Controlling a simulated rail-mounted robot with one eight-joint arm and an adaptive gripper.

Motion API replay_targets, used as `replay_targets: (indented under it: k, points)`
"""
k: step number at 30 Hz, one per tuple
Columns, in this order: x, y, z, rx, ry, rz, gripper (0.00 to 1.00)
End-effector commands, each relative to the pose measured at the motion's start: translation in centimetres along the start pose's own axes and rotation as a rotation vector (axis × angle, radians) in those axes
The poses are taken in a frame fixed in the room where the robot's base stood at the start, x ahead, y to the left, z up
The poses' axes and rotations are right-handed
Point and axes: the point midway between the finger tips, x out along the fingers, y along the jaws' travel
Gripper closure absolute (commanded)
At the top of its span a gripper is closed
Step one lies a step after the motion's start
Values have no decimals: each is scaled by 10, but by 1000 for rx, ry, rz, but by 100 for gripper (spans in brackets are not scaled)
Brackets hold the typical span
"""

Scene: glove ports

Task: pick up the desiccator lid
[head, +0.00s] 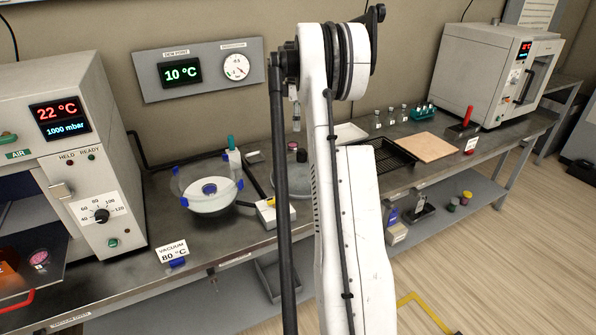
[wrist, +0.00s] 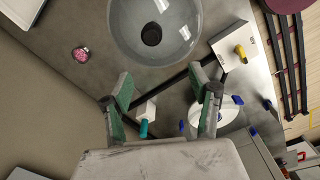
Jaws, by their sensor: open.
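The desiccator lid is a clear grey dome with a dark knob (wrist: 152,34). In the wrist view its glass (wrist: 183,48) lies just beyond my fingertips, cut by the top edge. In the head view the lid (head: 303,178) rests on the bench, partly hidden by my arm. My gripper (wrist: 162,83) is open, its two green-padded fingers apart with nothing held between them. My arm hides most of it in the head view. The desiccator base (head: 209,193), a clear bowl with a white plate and blue clips, stands to the left of the lid.
A white block with a yellow handle (wrist: 236,48) sits close to the lid. A teal-topped white item (wrist: 146,112) lies between my fingers' line of sight and the base. A pink dish (wrist: 81,54) and a black rack (head: 388,155) are nearby. Ovens stand at both ends.

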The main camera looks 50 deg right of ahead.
Motion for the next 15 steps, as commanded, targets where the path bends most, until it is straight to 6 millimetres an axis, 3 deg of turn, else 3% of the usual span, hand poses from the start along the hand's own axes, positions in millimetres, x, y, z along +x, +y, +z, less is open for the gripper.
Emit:
replay_targets:
  k: [6,15]
  points:
    - [17,13,22,-20,-2,-19,43]
    - [63,12,22,-21,-2,-20,43]
